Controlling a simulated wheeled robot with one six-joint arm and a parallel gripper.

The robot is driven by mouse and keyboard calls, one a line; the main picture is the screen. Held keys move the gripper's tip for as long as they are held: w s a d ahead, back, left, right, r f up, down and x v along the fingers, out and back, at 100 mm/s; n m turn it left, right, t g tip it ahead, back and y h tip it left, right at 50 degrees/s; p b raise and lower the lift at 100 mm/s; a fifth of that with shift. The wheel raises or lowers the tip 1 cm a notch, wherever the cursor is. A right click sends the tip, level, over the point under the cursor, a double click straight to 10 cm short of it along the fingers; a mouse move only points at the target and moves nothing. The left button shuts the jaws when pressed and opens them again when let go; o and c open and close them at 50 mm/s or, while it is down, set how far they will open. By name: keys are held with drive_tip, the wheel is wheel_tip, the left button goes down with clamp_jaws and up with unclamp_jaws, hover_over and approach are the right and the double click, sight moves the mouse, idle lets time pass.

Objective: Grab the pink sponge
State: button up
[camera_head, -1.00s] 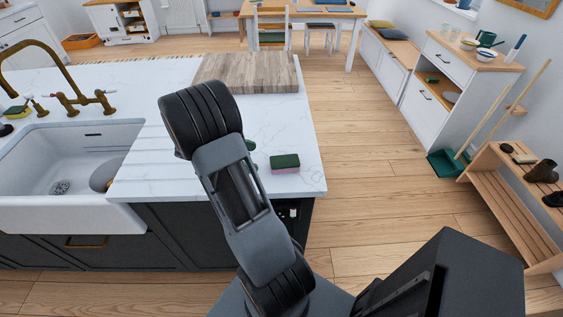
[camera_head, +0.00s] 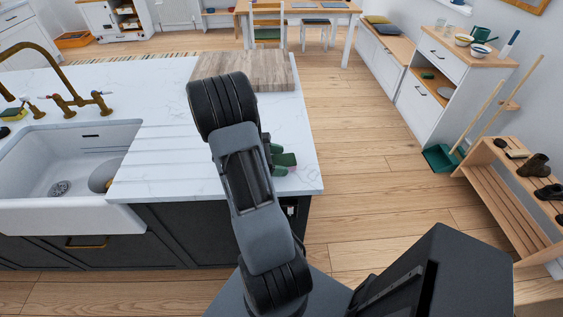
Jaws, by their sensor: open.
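The pink sponge (camera_head: 287,159) with its dark green top lies on the white counter near the front right corner. Mostly its green top shows, with a little pink below. My gripper (camera_head: 277,160) is low over the counter at the sponge's left side, with green fingertips, one behind and one in front of the sponge's left end. It is open. Whether the fingers touch the sponge cannot be told. My arm hides most of the gripper.
A wooden board (camera_head: 262,72) lies farther back on the counter. A white sink (camera_head: 62,175) with a brass tap (camera_head: 68,103) is at left. Another sponge (camera_head: 14,114) sits by the tap. Wooden floor is open to the right, before a wooden rack (camera_head: 505,205).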

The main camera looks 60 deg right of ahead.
drive_tip(key=shift+c, duration=0.3)
drive_tip(key=c, duration=0.9)
drive_tip(key=shift+r, duration=0.1)
